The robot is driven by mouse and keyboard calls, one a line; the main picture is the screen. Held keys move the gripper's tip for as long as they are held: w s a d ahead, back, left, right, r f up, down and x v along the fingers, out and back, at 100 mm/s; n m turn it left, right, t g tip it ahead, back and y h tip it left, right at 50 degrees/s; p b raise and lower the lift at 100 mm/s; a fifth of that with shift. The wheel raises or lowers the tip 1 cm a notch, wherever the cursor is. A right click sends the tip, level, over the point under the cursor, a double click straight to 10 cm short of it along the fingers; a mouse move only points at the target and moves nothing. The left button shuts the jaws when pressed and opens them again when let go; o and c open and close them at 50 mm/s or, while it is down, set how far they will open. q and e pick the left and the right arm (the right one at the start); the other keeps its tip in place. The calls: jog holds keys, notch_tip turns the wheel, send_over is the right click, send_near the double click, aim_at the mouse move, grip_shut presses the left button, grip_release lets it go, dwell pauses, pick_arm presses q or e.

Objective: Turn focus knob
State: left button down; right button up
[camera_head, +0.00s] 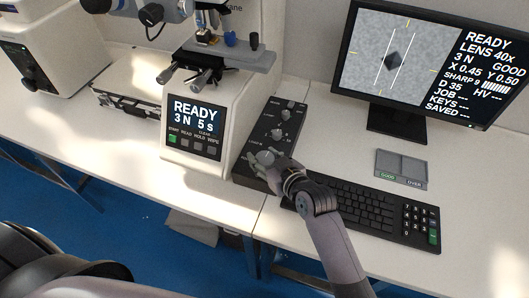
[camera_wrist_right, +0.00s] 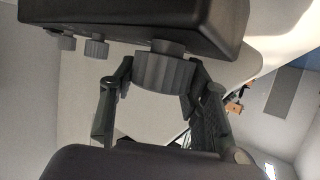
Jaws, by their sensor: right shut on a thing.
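The black control box (camera_head: 251,172) lies between the tester and the keyboard. Its large grey knob (camera_head: 266,157) is at the near end, with two smaller knobs farther up. My right gripper (camera_head: 273,166) is at the large knob. In the right wrist view the ribbed knob (camera_wrist_right: 165,72) sits between the two fingers (camera_wrist_right: 158,84), which are shut on its sides. I cannot read the knob's label clearly. The monitor (camera_head: 430,60) shows a dark diamond mark between two white lines, with READY, LENS 40x, GOOD and a SHARP bar. My left gripper is not in view.
The white hardness tester (camera_head: 196,150) stands left of the box, its panel showing READY, 3 N and 5 s. The keyboard (camera_head: 362,207) is close to the right of my right gripper. A small grey tray marked GOOD and OVER (camera_head: 401,167) lies beyond it.

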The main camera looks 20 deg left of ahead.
dwell(0.3)
jog(key=o, duration=1.2)
jog(key=v, duration=1.2)
jog(key=shift+s, duration=0.15)
jog(key=shift+a, duration=0.1)
